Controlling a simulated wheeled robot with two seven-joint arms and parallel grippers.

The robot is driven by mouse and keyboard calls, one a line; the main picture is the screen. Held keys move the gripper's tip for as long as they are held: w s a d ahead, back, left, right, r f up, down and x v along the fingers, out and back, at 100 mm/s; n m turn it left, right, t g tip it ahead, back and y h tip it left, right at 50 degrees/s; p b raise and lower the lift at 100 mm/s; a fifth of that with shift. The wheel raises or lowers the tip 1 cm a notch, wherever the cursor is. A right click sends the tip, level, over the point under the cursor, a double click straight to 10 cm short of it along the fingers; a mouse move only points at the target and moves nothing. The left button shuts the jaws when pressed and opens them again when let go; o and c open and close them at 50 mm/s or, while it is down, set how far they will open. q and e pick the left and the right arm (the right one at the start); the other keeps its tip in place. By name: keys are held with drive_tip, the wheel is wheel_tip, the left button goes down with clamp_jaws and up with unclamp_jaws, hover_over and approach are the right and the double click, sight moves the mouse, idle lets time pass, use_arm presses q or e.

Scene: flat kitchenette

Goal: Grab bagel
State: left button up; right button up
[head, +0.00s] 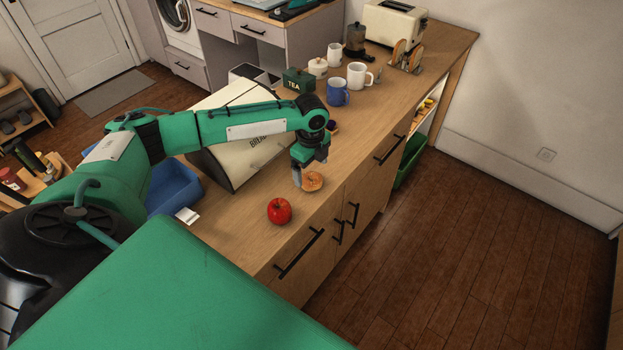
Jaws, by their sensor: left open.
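The bagel (313,182) is a small tan ring lying on the wooden counter near its front edge. My left gripper (299,178) points down at the bagel's left side, with its fingertips close to it. The gripper is open. Whether a finger touches the bagel or reaches into its hole, I cannot tell from this angle. My right gripper is not in view.
A red apple (279,211) lies on the counter just left of the bagel. A cream bread box (231,150) stands behind my left arm. A blue mug (337,92), white mugs, a green tea tin (298,80) and a toaster (394,22) stand farther back.

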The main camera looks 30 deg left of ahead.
sight(312, 176)
use_arm(q)
wheel_tip(312, 176, down, 4)
drive_tip(key=shift+f+p, duration=0.1)
drive_tip(key=shift+p, duration=0.6)
drive_tip(key=c, duration=0.7)
